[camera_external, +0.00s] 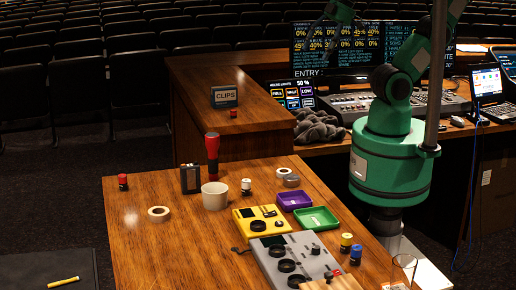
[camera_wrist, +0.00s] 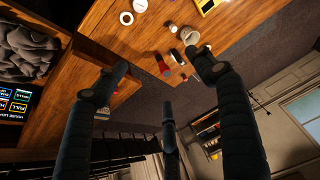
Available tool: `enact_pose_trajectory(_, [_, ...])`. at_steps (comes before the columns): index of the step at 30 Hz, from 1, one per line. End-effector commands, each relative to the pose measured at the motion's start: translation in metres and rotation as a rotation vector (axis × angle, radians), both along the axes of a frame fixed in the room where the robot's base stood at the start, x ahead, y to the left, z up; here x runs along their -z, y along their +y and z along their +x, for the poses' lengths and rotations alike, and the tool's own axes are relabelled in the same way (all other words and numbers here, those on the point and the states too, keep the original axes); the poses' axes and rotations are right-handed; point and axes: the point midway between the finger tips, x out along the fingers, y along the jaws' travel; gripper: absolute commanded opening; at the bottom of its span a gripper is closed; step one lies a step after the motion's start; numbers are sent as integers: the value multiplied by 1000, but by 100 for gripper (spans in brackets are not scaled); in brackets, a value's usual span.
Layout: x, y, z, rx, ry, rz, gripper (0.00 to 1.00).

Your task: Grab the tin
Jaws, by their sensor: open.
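In the external view the arm rises towards the top edge, and the fingers cannot be made out clearly.
A red torch (camera_external: 212,150), a dark box (camera_external: 190,180), a cream cup (camera_external: 215,196) and a small white pot (camera_external: 246,186) stand left of the tin. Purple (camera_external: 294,201) and green (camera_external: 316,220) trays lie in front. A raised wooden ledge (camera_external: 240,140) stands behind.

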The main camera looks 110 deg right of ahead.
Motion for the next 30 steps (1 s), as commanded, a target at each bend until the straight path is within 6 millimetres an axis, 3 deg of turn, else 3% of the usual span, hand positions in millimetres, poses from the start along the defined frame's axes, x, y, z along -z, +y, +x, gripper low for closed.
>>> enact_pose_trajectory(8, [14, 1, 14, -29, 34, -14, 69])
enact_pose_trajectory(14, [48, 2, 42, -97, 105, -43, 69])
enact_pose_trajectory(21, [112, 4, 78, -213, 215, -83, 69])
enact_pose_trajectory(30, [208, 8, 103, -367, 350, -116, 69])
